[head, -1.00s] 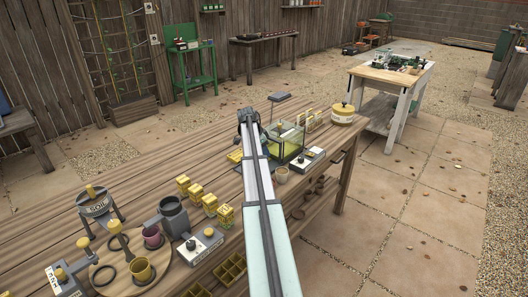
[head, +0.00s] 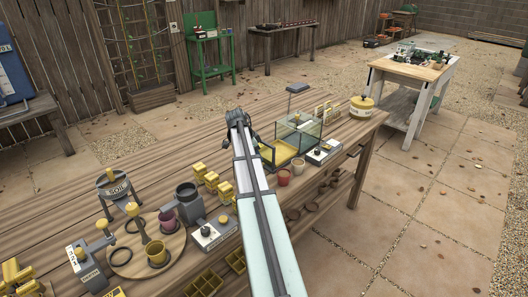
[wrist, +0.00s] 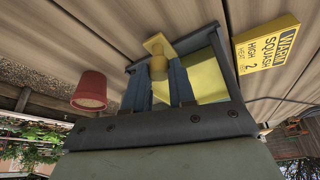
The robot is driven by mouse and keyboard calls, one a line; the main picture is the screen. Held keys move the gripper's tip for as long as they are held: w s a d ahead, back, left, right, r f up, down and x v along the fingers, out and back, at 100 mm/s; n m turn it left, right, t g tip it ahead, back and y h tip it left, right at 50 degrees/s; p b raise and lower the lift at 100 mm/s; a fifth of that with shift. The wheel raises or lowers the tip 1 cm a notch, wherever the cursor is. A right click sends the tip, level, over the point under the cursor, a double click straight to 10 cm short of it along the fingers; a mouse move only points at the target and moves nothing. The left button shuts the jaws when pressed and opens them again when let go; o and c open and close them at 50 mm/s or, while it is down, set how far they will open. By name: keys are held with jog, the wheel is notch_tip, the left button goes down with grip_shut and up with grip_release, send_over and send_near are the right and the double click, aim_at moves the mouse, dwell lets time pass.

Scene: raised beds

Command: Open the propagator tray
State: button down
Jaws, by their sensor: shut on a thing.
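The propagator is a clear-walled box (head: 303,130) on the wooden bench in the head view. Its yellow-floored, dark-rimmed tray (head: 270,153) sticks out on the left side of the box. In the wrist view the tray (wrist: 207,78) lies just beyond my fingers. My gripper (wrist: 167,68) is shut on the tray's yellow handle (wrist: 158,46), with a dark finger on either side. In the head view my gripper (head: 254,136) is at the tray's left end, its fingertips mostly hidden by my arm.
A red pot (head: 284,178) and a tan pot (head: 298,167) stand in front of the propagator, near a switch box (head: 324,152). The red pot is also in the wrist view (wrist: 91,88), opposite a yellow label (wrist: 268,44). Bench behind my arm is clear.

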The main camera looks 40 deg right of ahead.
jog(key=shift+a, duration=0.35)
jog(key=c, duration=0.9)
grip_release()
jog(key=shift+c, duration=0.2)
jog(key=v, duration=1.3)
jog(key=shift+r, duration=0.4)
